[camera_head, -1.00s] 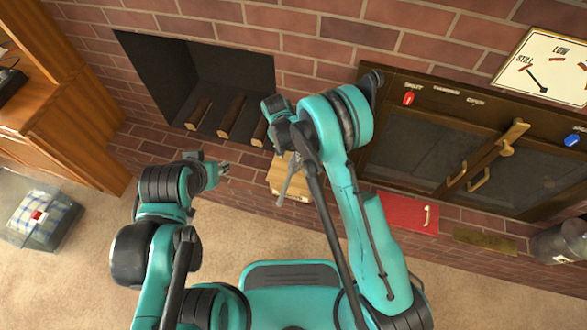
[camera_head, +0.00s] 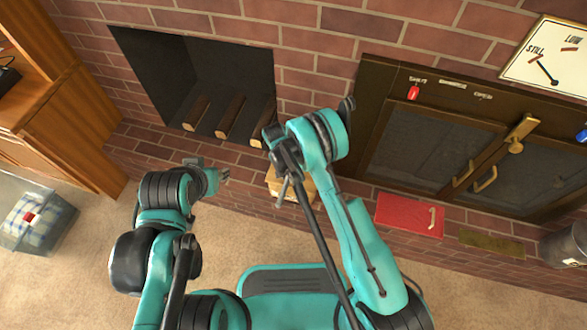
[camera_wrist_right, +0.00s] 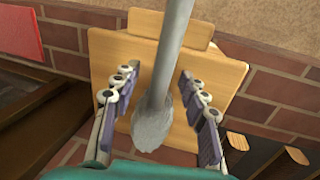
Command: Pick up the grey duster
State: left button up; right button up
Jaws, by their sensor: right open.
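The grey duster (camera_wrist_right: 153,125) shows in the right wrist view, with a fluffy grey head and a pale grey handle (camera_wrist_right: 175,45) running up to the top edge. My right gripper (camera_wrist_right: 158,112) is open, with one finger on each side of the duster head and a gap on both sides. A pale wooden board (camera_wrist_right: 120,62) is behind the duster; it also shows in the head view (camera_head: 303,188), partly covered by my right arm. My left gripper (camera_head: 222,175) is away to the left, apparently empty.
A brick fireplace opening with several logs (camera_head: 229,117) is behind. To the right are a dark glass-doored stove (camera_head: 430,150), a red board (camera_head: 408,216) and a metal bucket (camera_head: 565,245). A clear box (camera_head: 37,217) stands on the carpet at left.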

aim_at(292, 174)
jog(key=shift+r, duration=0.1)
grip_shut()
jog(key=shift+r, duration=0.35)
notch_tip(292, 174, up, 4)
jog(key=p, duration=0.2)
jog(key=shift+p, duration=0.35)
jog(key=s+d+r+p, duration=0.1)
jog(key=s+r+p, duration=0.2)
jog(key=s+r, duration=0.3)
jog(key=shift+s+d+r, duration=0.15)
jog(key=shift+s+d, duration=0.25)
jog(key=shift+s, duration=2.4)
